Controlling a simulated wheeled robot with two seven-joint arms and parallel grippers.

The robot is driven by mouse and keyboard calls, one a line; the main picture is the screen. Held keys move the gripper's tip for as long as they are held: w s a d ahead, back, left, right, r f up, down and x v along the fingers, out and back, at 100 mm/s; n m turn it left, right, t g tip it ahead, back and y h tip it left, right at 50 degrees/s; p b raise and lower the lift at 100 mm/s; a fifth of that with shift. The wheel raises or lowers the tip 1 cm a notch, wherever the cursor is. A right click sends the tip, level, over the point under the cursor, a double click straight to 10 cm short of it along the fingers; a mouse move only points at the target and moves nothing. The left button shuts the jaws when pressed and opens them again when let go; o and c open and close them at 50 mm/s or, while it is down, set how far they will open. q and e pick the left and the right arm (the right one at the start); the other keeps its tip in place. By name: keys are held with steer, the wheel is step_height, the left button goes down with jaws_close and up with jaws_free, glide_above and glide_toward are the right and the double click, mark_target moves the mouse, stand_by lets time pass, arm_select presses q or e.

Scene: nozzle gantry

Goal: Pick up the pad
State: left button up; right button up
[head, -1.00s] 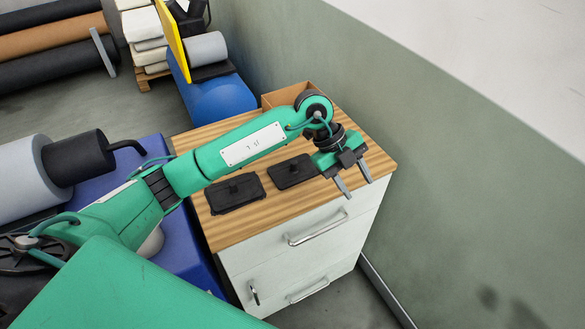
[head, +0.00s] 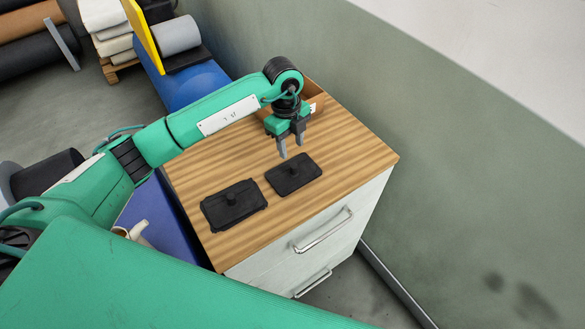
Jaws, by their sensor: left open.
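Two flat black pads, each with a small knob in its middle, lie on the wooden top of a white drawer cabinet. One pad (head: 250,212) is nearer and to the left; the other pad (head: 303,180) lies to its right and farther back. My left gripper (head: 291,151) is open and empty, pointing down just behind the right pad. Its fingertips are close to that pad's far edge; I cannot tell their exact height above the top. My right gripper is not in view.
The cabinet top (head: 350,150) is bare to the right. An open brown box (head: 316,100) stands at its back, partly behind my gripper. A green wall (head: 450,160) runs along the right. A blue roll (head: 190,88) lies behind the cabinet.

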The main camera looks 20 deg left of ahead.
mark_target(294, 165)
arm_select(q)
step_height(294, 165, down, 3)
steer(key=shift+d+r, duration=0.1)
steer(key=shift+r, duration=0.1)
steer(key=shift+f+p, duration=0.3)
steer(key=shift+f, duration=0.2)
steer(key=p, duration=0.1)
steer(key=f, duration=0.1)
steer(key=f+p, duration=0.1)
steer(key=shift+s+d+f+p, duration=0.25)
steer(key=shift+s+d+p, duration=0.05)
steer(key=shift+s, duration=0.05)
step_height(294, 165, down, 2)
steer(key=shift+f, duration=0.2)
steer(key=shift+d, duration=0.1)
jaws_close()
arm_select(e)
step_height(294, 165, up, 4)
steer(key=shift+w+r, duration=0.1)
